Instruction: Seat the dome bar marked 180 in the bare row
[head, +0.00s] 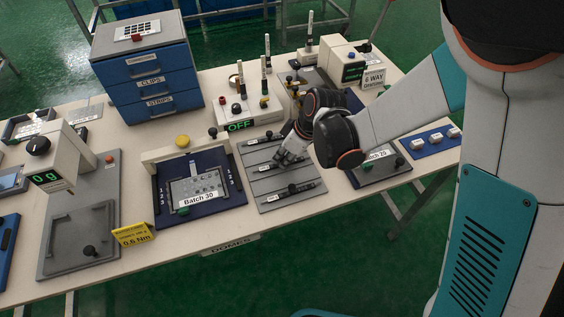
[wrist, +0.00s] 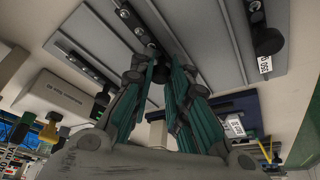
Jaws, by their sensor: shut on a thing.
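A grey tray (head: 283,181) with several parallel rows stands right of the Batch 30 fixture. My gripper (head: 281,158) is over its middle, fingers pointing down. In the wrist view my gripper (wrist: 157,62) is shut on a dark dome bar (wrist: 138,30) with round knobs, partly hidden by the fingers. Its marking cannot be read; I cannot tell whether it touches the tray. Another bar (head: 262,139) lies in the back row. A front bar (head: 291,190) lies in the front row; in the wrist view its tag (wrist: 265,65) seems to read 250. A stretch between held bar and front bar looks bare.
The Batch 30 fixture (head: 196,208) with a yellow knob is left of the tray. A control box (head: 246,108) reading OFF stands behind it. A Batch 20 plate (head: 381,172) is to the right. The table's front edge is close below the tray.

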